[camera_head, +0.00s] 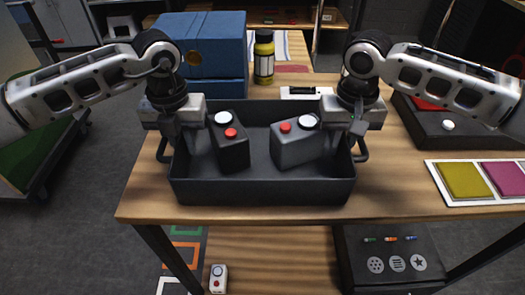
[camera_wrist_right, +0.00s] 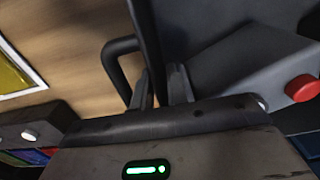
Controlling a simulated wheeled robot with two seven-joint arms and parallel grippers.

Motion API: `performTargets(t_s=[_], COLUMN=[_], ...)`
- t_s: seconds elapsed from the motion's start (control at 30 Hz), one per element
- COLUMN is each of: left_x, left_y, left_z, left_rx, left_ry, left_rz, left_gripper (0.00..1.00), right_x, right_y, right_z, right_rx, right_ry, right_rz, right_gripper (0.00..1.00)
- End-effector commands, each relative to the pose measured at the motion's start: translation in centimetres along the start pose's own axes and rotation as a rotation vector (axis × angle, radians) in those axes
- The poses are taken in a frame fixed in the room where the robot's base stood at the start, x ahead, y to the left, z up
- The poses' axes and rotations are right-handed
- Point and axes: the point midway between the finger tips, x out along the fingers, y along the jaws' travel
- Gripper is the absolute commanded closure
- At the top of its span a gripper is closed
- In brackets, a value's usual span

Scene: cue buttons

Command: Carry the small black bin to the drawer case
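The small black bin (camera_head: 262,192) is an open dark tray with a loop handle at each end, over the table's near part. I cannot tell whether it touches the table. Two button boxes, one black (camera_head: 232,155) and one grey (camera_head: 296,150), are inside it. My left gripper (camera_head: 176,143) is at its left end; its fingertips are partly hidden. My right gripper (camera_head: 357,140) is at the right end. In the right wrist view, its fingers (camera_wrist_right: 162,88) close around the bin's end wall (camera_wrist_right: 148,35), beside the handle (camera_wrist_right: 112,62). I cannot identify the drawer case for certain.
A blue case (camera_head: 205,50) and a yellow bottle (camera_head: 264,58) stand behind the bin. A dark case (camera_head: 455,125) and a card with yellow and magenta squares (camera_head: 436,185) lie right. A black case with icons (camera_head: 380,275) is below the table's front edge.

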Motion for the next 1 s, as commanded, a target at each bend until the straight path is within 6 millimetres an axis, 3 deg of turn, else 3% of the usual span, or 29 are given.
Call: performTargets(t_s=[0.33,0.37,0.4,0.43,1.0], left_x=[0.4,0.4,0.4,0.4,-0.9], left_y=[0.0,-0.1,-0.1,-0.1,-0.1], left_z=[0.0,0.0,0.0,0.0,0.1], left_rx=[0.001,0.001,0.001,0.001,0.001], left_ry=[0.0,0.0,0.0,0.0,-0.004], left_rz=[-0.001,-0.001,-0.001,-0.001,-0.002], left_gripper=[0.85,0.87,0.98,1.0,1.0], right_x=[0.4,0.4,0.4,0.4,-0.9], right_y=[0.0,0.0,0.0,0.0,0.0], right_z=[0.0,0.0,0.0,0.0,-0.1], right_rx=[-0.001,-0.001,-0.001,-0.001,0.0], right_ry=[0.0,0.0,0.0,0.0,0.003], right_rz=[0.0,0.0,0.0,0.0,-0.001], right_gripper=[0.85,0.87,0.98,1.0,1.0])
